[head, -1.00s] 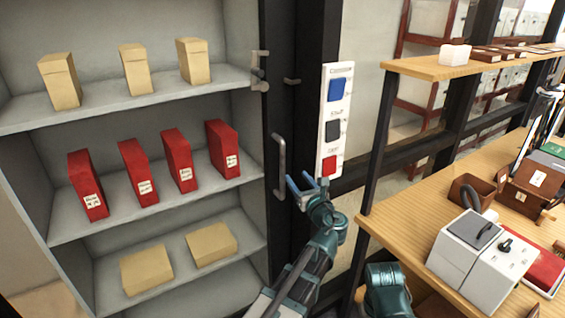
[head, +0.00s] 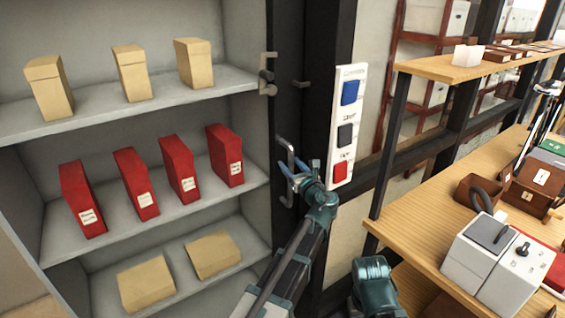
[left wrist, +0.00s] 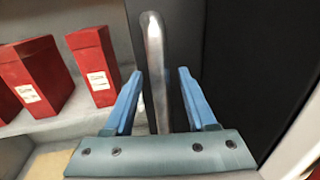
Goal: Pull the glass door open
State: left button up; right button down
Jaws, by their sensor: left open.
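The glass door's dark upright frame (head: 287,55) stands at the right side of the grey cabinet. The glass itself is hard to make out. A grey metal bar handle (head: 290,152) stands upright on that frame. My left gripper (head: 293,172) is open at the handle. In the left wrist view the handle (left wrist: 154,65) rises between the two blue fingers (left wrist: 160,95), closer to the left one, with gaps visible on both sides. Whether a finger touches it cannot be told.
Cabinet shelves hold tan boxes (head: 133,72) and red box files (head: 178,168). A white panel (head: 345,125) with blue, black and red buttons is close right of my left gripper. A wooden desk (head: 415,235) with a grey-white device (head: 485,255) stands at the right.

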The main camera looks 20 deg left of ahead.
pick_arm(q)
jog(key=shift+w+a, duration=0.15)
jog(key=shift+w, duration=0.05)
grip_shut()
dwell(1.3)
